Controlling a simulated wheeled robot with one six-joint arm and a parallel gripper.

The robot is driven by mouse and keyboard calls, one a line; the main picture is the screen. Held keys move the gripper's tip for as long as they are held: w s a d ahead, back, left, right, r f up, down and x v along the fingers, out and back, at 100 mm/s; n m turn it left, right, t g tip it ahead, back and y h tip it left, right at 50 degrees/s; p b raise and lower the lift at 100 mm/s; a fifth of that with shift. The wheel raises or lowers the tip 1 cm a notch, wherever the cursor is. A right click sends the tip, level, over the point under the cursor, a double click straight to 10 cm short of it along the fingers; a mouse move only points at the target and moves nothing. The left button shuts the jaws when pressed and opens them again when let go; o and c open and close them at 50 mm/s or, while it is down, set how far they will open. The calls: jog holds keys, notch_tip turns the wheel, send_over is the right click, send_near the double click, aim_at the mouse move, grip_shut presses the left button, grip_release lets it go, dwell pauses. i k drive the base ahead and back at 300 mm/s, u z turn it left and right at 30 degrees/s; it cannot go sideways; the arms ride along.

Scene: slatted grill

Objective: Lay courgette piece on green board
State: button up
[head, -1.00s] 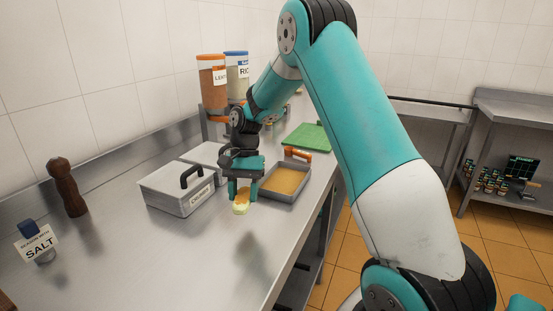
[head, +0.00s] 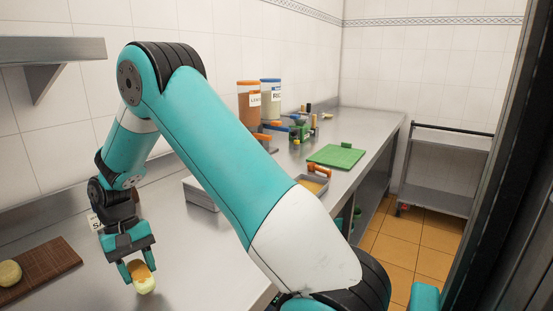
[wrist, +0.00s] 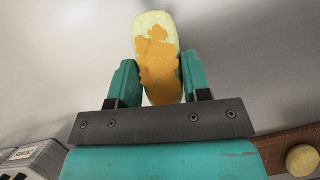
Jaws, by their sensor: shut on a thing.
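My gripper (head: 137,273) is shut on the courgette piece (head: 144,283), a pale yellow-green piece with an orange coating on part of it. It hangs over the steel counter at the lower left of the head view. In the wrist view the courgette piece (wrist: 157,55) stands out between the two teal fingers, with orange patches on its face. The green board (head: 336,155) lies flat on the counter farther back, right of centre in the head view, well away from my gripper. Nothing is seen lying on its main surface.
A brown wooden board (head: 45,268) with a round pale piece (head: 10,273) is at the left. A tray with orange content (head: 314,184) and a grey container (head: 200,195) are partly behind my arm. Labelled jars (head: 249,105) stand by the wall.

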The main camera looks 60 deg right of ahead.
aim_at(340, 154)
jog(key=u, duration=2.15)
jog(key=k, duration=2.3)
jog(key=z, duration=1.25)
